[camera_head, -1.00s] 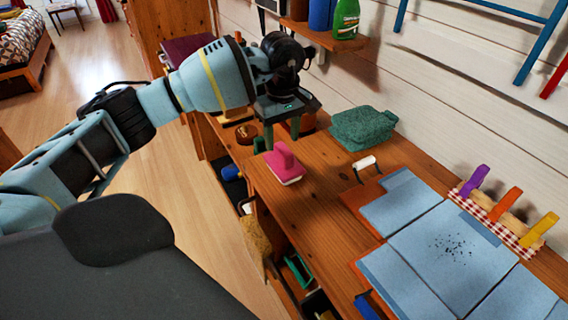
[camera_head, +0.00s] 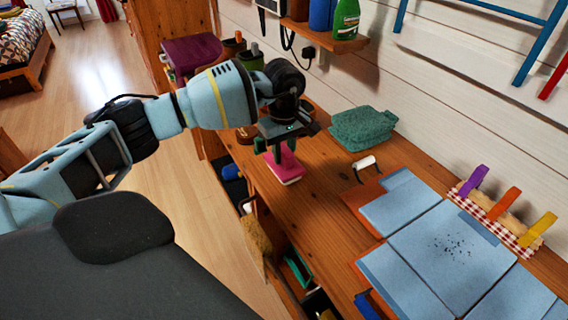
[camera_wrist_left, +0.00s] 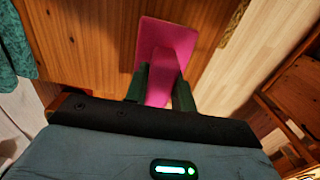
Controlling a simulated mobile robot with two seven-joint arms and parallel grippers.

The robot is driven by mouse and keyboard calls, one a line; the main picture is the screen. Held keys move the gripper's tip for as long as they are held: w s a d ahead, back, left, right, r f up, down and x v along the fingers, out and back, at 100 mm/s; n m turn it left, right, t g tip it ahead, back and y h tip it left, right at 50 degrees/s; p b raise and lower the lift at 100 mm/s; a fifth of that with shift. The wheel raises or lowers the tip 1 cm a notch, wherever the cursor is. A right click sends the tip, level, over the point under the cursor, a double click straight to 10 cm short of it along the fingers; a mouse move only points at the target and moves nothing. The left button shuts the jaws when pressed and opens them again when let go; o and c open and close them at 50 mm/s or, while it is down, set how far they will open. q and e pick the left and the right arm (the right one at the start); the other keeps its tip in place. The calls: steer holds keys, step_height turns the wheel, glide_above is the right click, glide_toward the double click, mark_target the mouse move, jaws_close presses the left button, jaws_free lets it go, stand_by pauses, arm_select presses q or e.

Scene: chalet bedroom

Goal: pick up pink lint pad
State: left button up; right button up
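The pink lint pad (camera_head: 287,168) lies on the wooden bench top near its left edge, with its pale underside down. Its raised handle shows in the left wrist view between the two dark green fingers, above the wider pink base (camera_wrist_left: 168,36). My left gripper (camera_head: 283,150) reaches down over the pad from above. Its fingers are close together on either side of the handle and appear to touch it. The pad still appears to rest on the wood. My right gripper is not in view.
A green folded cloth (camera_head: 362,128) lies behind the pad to the right. A white-handled item (camera_head: 365,162) and blue sheets (camera_head: 450,255) lie farther right. Colored clips (camera_head: 506,204) stand near the wall. A yellowish-brown brush or sponge (camera_head: 256,238) hangs at the bench's front. Bare wood lies between.

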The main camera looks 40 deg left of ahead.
arm_select(q)
jaws_close()
steer(key=shift+r, duration=0.1)
steer(key=shift+r, duration=0.8)
steer(key=shift+s+d+r, duration=0.1)
steer(key=shift+s+r, duration=0.2)
steer(key=shift+r, duration=0.6)
steer(key=s+d, duration=0.3)
steer(key=s, duration=0.4)
steer(key=s+d+r+b, duration=0.1)
steer(key=s+d, duration=0.1)
steer(key=s, duration=0.5)
steer(key=shift+d+r, duration=0.2)
steer(key=shift+d, duration=0.2)
steer(key=shift+s, duration=0.1)
